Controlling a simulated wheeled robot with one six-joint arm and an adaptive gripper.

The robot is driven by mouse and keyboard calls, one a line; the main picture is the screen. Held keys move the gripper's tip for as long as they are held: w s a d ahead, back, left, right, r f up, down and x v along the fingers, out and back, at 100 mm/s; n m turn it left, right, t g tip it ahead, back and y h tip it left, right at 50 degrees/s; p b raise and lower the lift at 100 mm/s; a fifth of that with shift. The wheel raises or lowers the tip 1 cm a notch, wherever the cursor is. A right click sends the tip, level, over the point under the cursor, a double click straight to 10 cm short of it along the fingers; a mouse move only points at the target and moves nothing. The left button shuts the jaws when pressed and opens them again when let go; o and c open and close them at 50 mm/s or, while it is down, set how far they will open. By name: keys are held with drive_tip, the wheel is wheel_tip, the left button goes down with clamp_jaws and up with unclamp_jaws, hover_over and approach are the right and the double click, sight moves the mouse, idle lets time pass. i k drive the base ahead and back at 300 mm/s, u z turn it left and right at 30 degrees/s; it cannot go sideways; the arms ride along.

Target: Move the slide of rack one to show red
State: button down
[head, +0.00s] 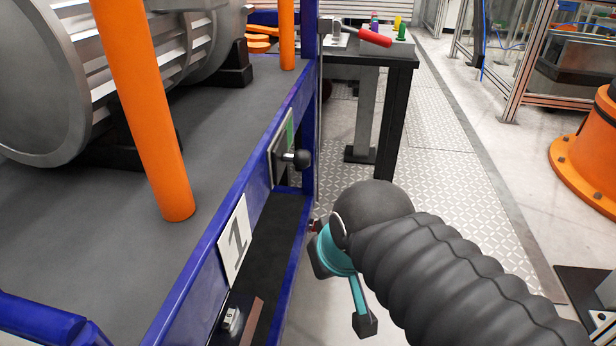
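Rack one is a blue frame (190,300) with a white plate marked "1" (235,242) on its side. Its slide is a small metal plate (277,160) with a round black knob (299,159), farther along the same side. A strip of green (289,133) shows at the slide; I see no red there. My gripper (342,288), teal with black tips, is in the lower middle, to the right of the rack and nearer to me than the knob. Its visible fingers look spread apart, and it is clear of the knob. My dark ribbed arm hides part of it.
Orange posts (145,110) and a large grey cylindrical machine part (60,80) stand on the rack's dark top. A black table (370,58) with a red-handled tool (374,37) stands beyond. Open floor lies right of the rack; an orange machine base (590,150) is at far right.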

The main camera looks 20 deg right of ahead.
sight(302, 159)
drive_tip(key=k, duration=1.4)
drive_tip(key=z, duration=1.35)
drive_tip(key=i, duration=1.3)
drive_tip(key=u, duration=1.6)
